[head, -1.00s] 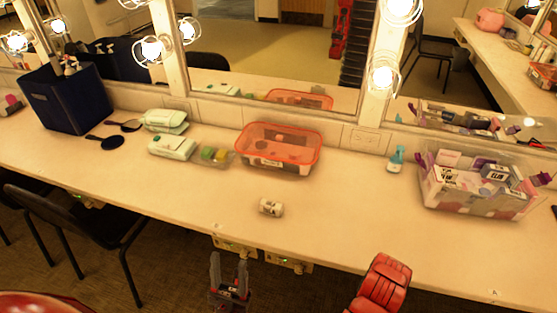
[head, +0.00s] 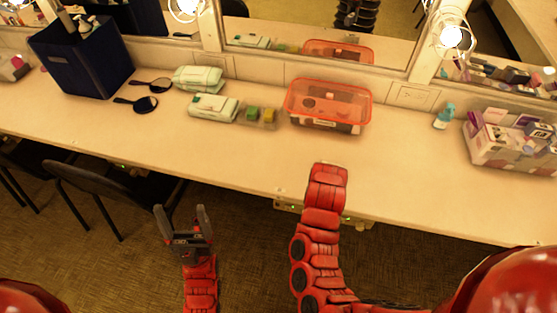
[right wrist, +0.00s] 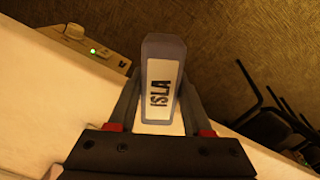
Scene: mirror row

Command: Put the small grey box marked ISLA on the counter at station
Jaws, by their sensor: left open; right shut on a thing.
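The small grey box marked ISLA (right wrist: 163,88) shows in the right wrist view, with its white label towards the camera. My right gripper (right wrist: 160,78) is shut on it, one finger on each side. In that view the box overlaps the counter's front edge, with floor beyond. In the head view my right forearm reaches towards the counter's front, and its gripper and the box are hidden. My left gripper (head: 184,216) is open and empty, over the floor in front of the counter (head: 230,160). No station mark can be read.
On the counter stand a red-rimmed clear bin (head: 328,106), green-white packs (head: 213,107), a dark blue box (head: 82,58), two hand mirrors (head: 145,95), a teal bottle (head: 444,116) and a full clear bin (head: 512,143). A black chair (head: 110,190) stands at left.

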